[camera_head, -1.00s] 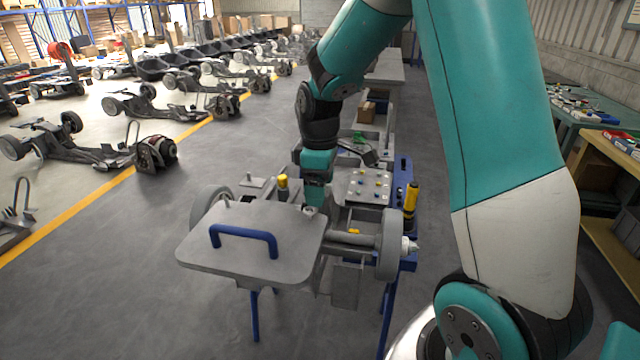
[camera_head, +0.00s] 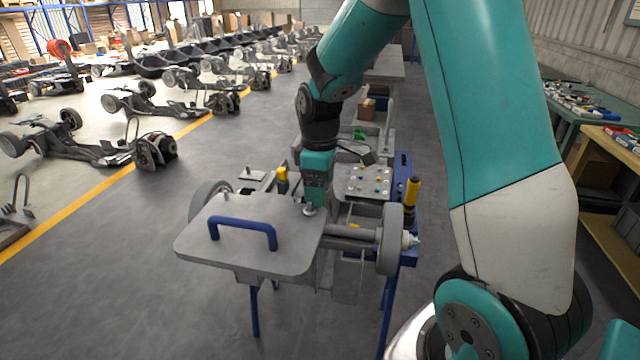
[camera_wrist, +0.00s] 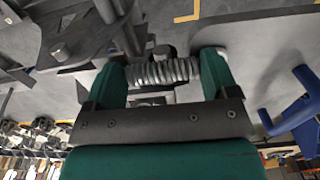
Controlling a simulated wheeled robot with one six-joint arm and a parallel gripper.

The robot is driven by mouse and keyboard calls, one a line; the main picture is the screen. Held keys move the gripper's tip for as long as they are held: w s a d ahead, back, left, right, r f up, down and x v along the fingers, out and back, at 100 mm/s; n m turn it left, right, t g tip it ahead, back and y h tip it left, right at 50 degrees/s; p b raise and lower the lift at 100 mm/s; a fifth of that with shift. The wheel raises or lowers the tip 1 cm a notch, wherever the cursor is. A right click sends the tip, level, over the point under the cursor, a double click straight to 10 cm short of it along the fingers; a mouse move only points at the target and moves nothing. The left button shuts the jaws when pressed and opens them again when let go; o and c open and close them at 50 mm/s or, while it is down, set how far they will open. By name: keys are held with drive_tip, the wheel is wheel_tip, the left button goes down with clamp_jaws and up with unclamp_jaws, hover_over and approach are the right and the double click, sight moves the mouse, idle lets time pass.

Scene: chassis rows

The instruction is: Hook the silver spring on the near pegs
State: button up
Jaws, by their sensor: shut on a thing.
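My gripper (camera_wrist: 163,82) is shut on the silver spring (camera_wrist: 163,72) in the wrist view. The coil lies crosswise between the two teal fingers, and its end hooks are mostly hidden by them. A dark round stub (camera_wrist: 163,50) shows right behind the coil, and a pale stub (camera_wrist: 58,51) stands to the left. I cannot tell which are the near pegs, or whether the spring touches any. In the head view my gripper (camera_head: 312,206) is down at the right rear edge of the grey deck plate (camera_head: 205,248), and the spring is hidden there.
A blue handle (camera_head: 243,232) rises from the deck plate. A wheel (camera_head: 390,240) and axle stand to the right of the gripper. Open floor (camera_head: 130,270) lies to the left.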

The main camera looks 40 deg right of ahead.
drive_tip(key=o, duration=0.8)
drive_tip(key=shift+w+r, duration=0.15)
drive_tip(key=shift+r, duration=0.3)
wheel_tip(320, 180, up, 16)
drive_tip(key=shift+r+b, duration=0.25)
drive_tip(key=shift+b, duration=0.5)
drive_tip(key=s+a+f+y, duration=0.1)
drive_tip(key=s+a+f, duration=0.2)
drive_tip(key=s+a, duration=0.4)
drive_tip(key=s+a+f+y, duration=0.1)
drive_tip(key=s+a+f, duration=0.1)
drive_tip(key=s+a, duration=0.5)
drive_tip(key=s+a+f+y, duration=0.2)
drive_tip(key=s+a+f, duration=0.1)
drive_tip(key=s+a, duration=0.5)
drive_tip(key=shift+a+f+m, duration=0.3)
drive_tip(key=shift+a, duration=0.15)
